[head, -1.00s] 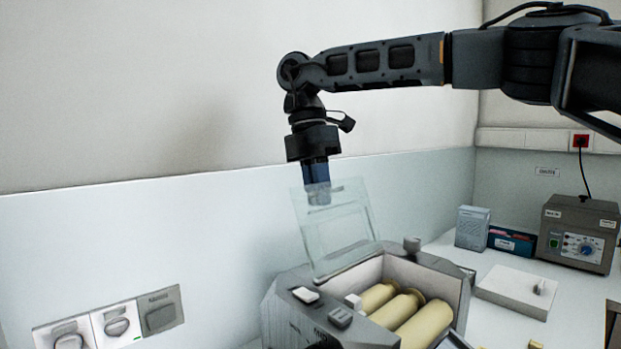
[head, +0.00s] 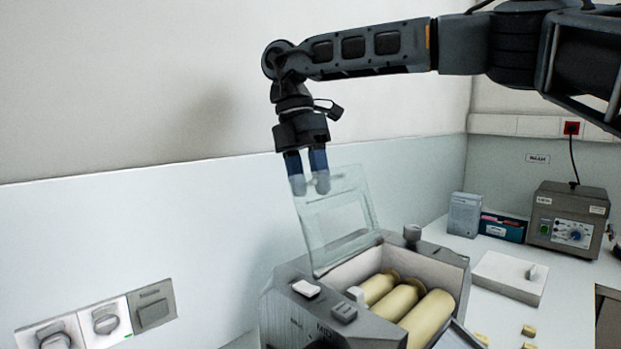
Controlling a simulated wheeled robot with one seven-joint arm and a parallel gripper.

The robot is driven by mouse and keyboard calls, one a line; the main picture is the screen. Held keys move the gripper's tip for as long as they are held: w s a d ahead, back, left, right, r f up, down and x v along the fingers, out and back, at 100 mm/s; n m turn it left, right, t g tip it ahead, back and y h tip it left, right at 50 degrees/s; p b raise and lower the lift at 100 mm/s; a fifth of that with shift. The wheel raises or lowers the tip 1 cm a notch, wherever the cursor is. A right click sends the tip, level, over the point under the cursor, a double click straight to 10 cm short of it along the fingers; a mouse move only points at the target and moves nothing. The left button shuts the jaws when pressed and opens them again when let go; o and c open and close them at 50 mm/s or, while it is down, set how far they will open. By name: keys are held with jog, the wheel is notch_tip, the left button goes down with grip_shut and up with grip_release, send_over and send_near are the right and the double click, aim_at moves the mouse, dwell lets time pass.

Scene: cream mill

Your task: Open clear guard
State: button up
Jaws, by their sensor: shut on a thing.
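The clear guard (head: 338,215) is a see-through panel standing raised and steep at the back-left edge of the grey mill (head: 390,332). The mill's open top shows several cream rollers (head: 408,299). My gripper (head: 309,186) points down from above at the guard's upper left corner. Its two blue fingers with pale tips show side by side, shut on the guard. The exact contact at the tips is hard to see through the clear panel.
A white box with a knob (head: 508,277), a grey control unit (head: 568,220) and small boxes (head: 463,214) stand on the bench to the right. Wall switches (head: 105,319) are at lower left. Small yellowish pieces (head: 528,331) lie at lower right.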

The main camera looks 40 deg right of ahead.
jog(key=shift+a+f, duration=0.1)
jog(key=shift+f, duration=0.65)
jog(key=v, duration=0.9)
jog(key=shift+r+b, duration=0.2)
jog(key=shift+b, duration=0.1)
jog(key=shift+s, duration=0.2)
